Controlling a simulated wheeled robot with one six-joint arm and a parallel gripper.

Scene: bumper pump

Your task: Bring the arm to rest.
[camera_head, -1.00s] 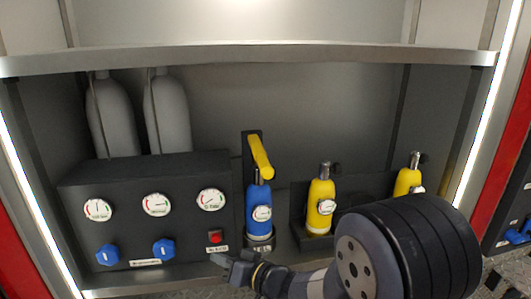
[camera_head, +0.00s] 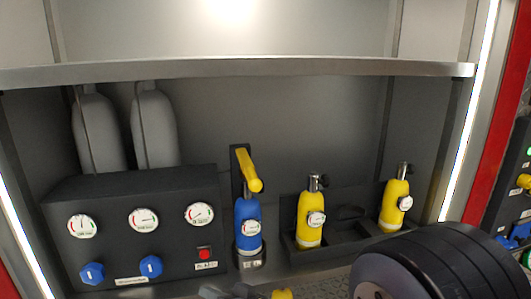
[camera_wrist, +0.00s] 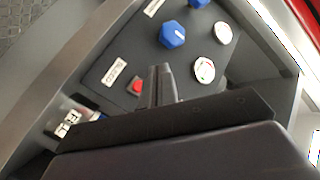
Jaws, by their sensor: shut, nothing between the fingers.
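My gripper (camera_wrist: 162,84) is shut and empty in the wrist view, its narrow fingers together in front of the dark control panel (camera_wrist: 110,50). In the head view, only a dark part of my gripper (camera_head: 235,291) shows at the bottom edge, below the panel's right end. My dark round arm joint (camera_head: 440,265) fills the lower right corner there. The rest of my arm is mostly out of the frame. I cannot tell whether the fingertips touch anything.
The panel has gauges, blue knobs (camera_head: 150,266) and a red button (camera_head: 204,253). A blue pump (camera_head: 247,225) with a yellow lever stands beside it. Yellow cylinders (camera_head: 311,218) stand in a dark holder farther right. A metal shelf edge (camera_head: 240,67) runs above; grey bottles (camera_head: 154,125) stand behind the panel.

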